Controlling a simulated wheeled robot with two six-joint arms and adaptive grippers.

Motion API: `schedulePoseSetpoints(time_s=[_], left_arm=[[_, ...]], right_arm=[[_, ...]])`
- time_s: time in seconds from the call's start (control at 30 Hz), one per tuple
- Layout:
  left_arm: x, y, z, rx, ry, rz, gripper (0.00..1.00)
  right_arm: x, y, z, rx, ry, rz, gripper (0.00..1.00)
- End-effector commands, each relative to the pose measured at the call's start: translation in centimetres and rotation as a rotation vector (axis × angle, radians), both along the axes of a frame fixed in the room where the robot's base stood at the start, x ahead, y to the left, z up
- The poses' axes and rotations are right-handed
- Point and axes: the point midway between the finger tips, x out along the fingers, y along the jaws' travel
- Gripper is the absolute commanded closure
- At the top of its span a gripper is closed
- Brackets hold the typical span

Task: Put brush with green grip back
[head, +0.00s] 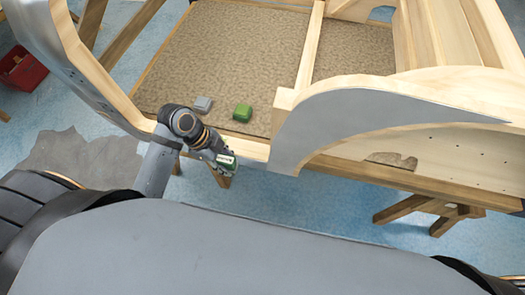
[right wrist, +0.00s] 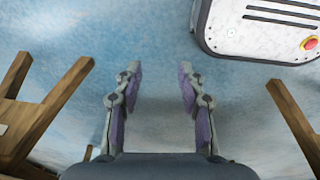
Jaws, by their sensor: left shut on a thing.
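My left gripper (head: 219,158) hangs over the near edge of the wooden frame in the head view. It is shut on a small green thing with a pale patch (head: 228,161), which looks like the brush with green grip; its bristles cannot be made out. A green block-like thing (head: 242,112) lies on the brown carpeted panel (head: 235,55), with a grey one (head: 203,104) to its left. My right gripper (right wrist: 158,90) shows in the right wrist view, open and empty, its two fingers apart above the blue floor.
A wooden bodyframe with a curved grey-faced arch (head: 340,115) stands at the right. A curved grey-and-wood rib (head: 62,50) rises at the left. A red bin (head: 22,72) is at the far left. Wooden trestle legs (right wrist: 60,110) and a white machine with a red button (right wrist: 262,25) flank my right gripper.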

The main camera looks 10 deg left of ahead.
Motion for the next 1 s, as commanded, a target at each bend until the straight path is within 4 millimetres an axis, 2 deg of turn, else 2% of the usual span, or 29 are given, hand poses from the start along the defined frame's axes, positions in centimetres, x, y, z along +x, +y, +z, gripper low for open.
schedulePoseSetpoints(time_s=[0.1, 0.2, 0.27, 0.5, 0.7, 0.83, 1.0], left_arm=[[-0.2, 0.0, 0.2, 0.001, -0.001, -0.006, 0.91], [0.7, -0.2, 0.0, -0.001, -0.003, -0.001, 0.91], [1.9, -0.7, -0.4, -0.006, -0.002, 0.000, 0.91], [8.6, -2.4, -3.3, -0.004, -0.001, -0.003, 0.91], [11.9, -3.2, -7.8, 0.000, 0.000, -0.004, 0.91], [12.9, -3.4, -9.1, 0.001, -0.003, -0.004, 0.91], [13.2, -3.5, -9.5, 0.001, -0.002, -0.004, 0.91]], right_arm=[[-1.1, 0.9, -0.2, 0.011, 0.015, -0.004, 0.60], [-1.6, 1.2, 0.0, 0.015, 0.023, -0.005, 0.60], [-1.6, 1.2, 0.3, 0.015, 0.024, -0.005, 0.60], [-1.4, 0.8, 1.7, 0.010, 0.020, -0.003, 0.60], [-0.8, 0.1, 1.9, 0.002, 0.011, -0.001, 0.60], [-0.7, 0.0, 1.9, 0.000, 0.010, -0.001, 0.60], [-0.7, 0.0, 1.9, 0.001, 0.010, -0.001, 0.60]])
